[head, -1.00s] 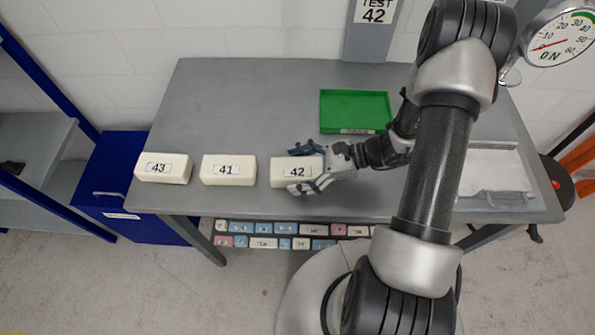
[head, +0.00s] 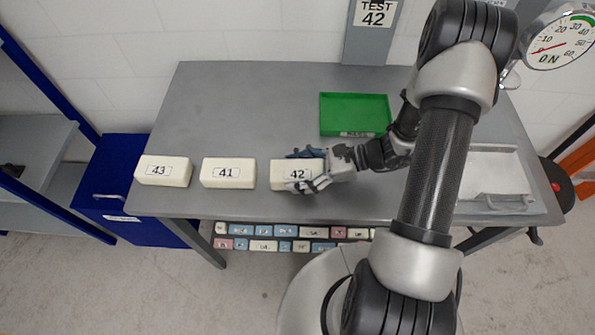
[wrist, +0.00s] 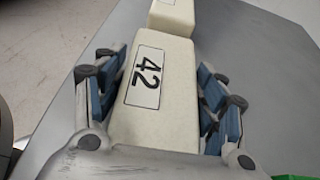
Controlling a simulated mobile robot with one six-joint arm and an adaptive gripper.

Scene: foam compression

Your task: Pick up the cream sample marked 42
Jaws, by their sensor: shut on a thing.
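The cream sample marked 42 (head: 281,178) lies on the grey table, rightmost in a row of cream blocks. My gripper (head: 303,170) reaches it from the right, with one finger on its far side and one on its near side. It is shut on the block. In the wrist view the sample marked 42 (wrist: 160,105) lies between the blue finger pads of my gripper (wrist: 160,90), its label facing up. Whether the block is clear of the table cannot be told.
The sample marked 41 (head: 228,173) lies just left, and the sample marked 43 (head: 164,171) farther left. A green tray (head: 354,98) stands behind my gripper. The grey table (head: 240,110) is bare behind the blocks. A dial gauge (head: 558,43) is at upper right.

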